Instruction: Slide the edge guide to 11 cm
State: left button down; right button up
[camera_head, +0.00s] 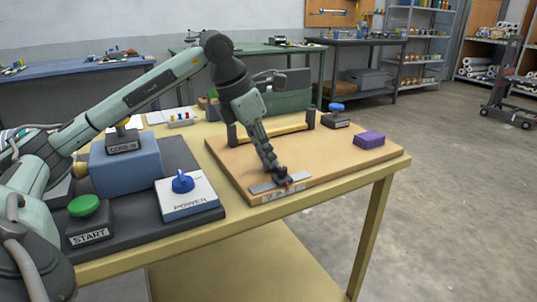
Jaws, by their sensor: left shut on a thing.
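A tan board (345,166) lies on the bench, with a light grey metal strip (262,187) along its front edge. A white scale label (281,197) sits just in front of the strip; its marks are too small to read. My left gripper (285,181) reaches down to the strip from above and is shut on the edge guide there. The fingers hide most of the guide, and a small red mark shows beside them. The guide's exact position on the scale cannot be read. My right gripper is out of view.
Left of the board stand a blue POWER knob (182,182), a green START button (84,205) and a blue box (126,166). A purple block (369,139) and a blue knob (336,106) are at right.

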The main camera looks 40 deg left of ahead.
pick_arm(q)
jog(key=c, duration=1.4)
grip_release()
jog(key=shift+c, duration=0.2)
jog(key=v, duration=1.2)
jog(key=shift+s, duration=0.15)
